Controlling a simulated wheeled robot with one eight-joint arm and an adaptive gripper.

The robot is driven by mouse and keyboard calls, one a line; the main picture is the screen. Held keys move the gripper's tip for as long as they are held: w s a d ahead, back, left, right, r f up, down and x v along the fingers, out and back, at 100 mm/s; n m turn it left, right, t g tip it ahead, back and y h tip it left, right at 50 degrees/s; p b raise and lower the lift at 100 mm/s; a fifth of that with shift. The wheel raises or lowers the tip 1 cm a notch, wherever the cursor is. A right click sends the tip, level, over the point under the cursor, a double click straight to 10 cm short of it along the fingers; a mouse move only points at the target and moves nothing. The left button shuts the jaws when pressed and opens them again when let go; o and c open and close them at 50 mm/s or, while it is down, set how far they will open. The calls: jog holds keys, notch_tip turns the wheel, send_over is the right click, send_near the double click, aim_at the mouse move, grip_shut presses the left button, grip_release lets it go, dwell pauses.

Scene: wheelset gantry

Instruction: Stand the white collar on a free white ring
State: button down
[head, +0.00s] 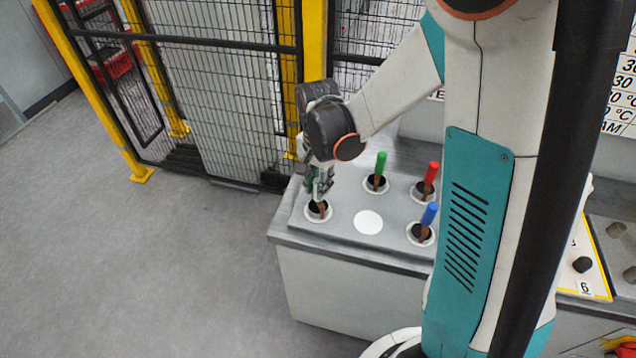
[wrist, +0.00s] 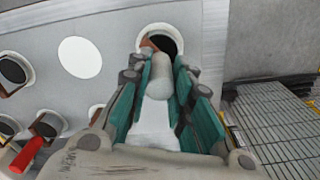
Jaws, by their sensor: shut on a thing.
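My gripper (head: 318,192) points down over the front-left white ring (head: 318,217) on the grey bench top. Its green-padded fingers, also in the wrist view (wrist: 172,90), are shut on a pale, rounded piece, the white collar (wrist: 173,66). A brown end (wrist: 149,43) shows beyond it over the ring's dark opening. The fingers hide most of the collar in the head view. I cannot tell whether it rests in the opening. A plain white disc (head: 368,221) lies bare to the right of the gripper; it also shows in the wrist view (wrist: 80,57).
Green (head: 381,163), red (head: 432,172) and blue (head: 431,212) pieces stand tilted or upright in other dark-centred white rings. A yellow-framed mesh fence (head: 225,90) stands behind the bench (head: 340,285). The floor at left is clear.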

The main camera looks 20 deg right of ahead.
jog(key=c, duration=1.4)
grip_release()
jog(key=shift+o, duration=0.2)
notch_tip(320, 180, up, 12)
